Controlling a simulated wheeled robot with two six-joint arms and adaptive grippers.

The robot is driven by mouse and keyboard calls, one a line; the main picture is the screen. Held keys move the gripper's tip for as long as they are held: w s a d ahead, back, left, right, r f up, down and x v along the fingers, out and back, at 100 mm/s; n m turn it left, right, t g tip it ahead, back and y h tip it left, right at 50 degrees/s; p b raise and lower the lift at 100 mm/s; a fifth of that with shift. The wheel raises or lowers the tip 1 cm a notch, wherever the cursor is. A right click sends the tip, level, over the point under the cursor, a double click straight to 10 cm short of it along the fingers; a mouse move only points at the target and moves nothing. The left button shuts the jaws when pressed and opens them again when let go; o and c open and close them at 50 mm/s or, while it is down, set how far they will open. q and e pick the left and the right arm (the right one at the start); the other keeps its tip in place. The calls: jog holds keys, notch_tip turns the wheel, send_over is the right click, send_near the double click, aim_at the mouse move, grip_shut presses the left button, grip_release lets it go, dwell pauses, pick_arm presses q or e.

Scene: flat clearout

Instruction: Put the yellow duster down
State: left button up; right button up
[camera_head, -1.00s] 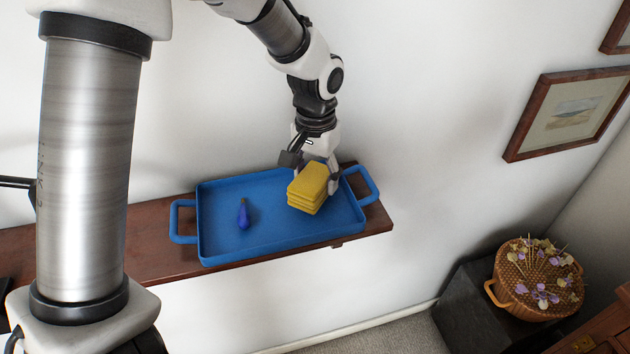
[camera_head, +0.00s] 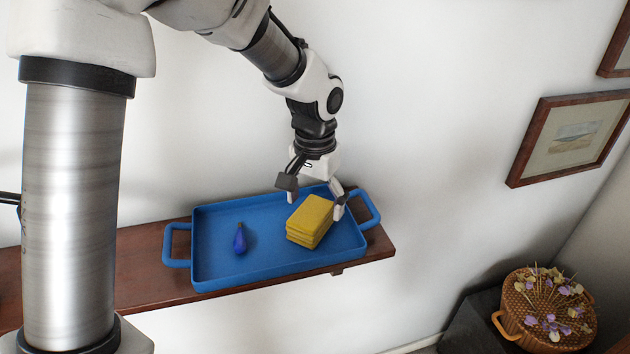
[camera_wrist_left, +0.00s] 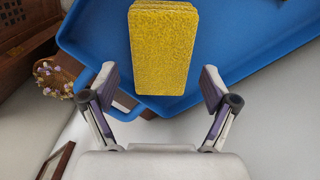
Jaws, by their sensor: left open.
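The yellow duster (camera_head: 311,219), a folded stack, lies in the right part of the blue tray (camera_head: 268,270). In the left wrist view the duster (camera_wrist_left: 163,45) lies ahead of the fingers, over the blue tray (camera_wrist_left: 240,35). My left gripper (camera_head: 315,202) is open just behind the duster, with its fingers spread to either side of the duster's far end. It also shows open and empty in the left wrist view (camera_wrist_left: 160,85). My right gripper is not in view.
A small dark blue object (camera_head: 239,240) lies in the left part of the tray. The tray stands on a narrow brown shelf (camera_head: 145,280) against the white wall. A basket of flowers (camera_head: 548,308) stands lower right.

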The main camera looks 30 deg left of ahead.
aim_at(315, 209)
pick_arm(q)
notch_tip(315, 209, up, 10)
jog(key=b, duration=0.1)
jog(key=shift+s+r, duration=0.1)
jog(key=shift+s, duration=0.05)
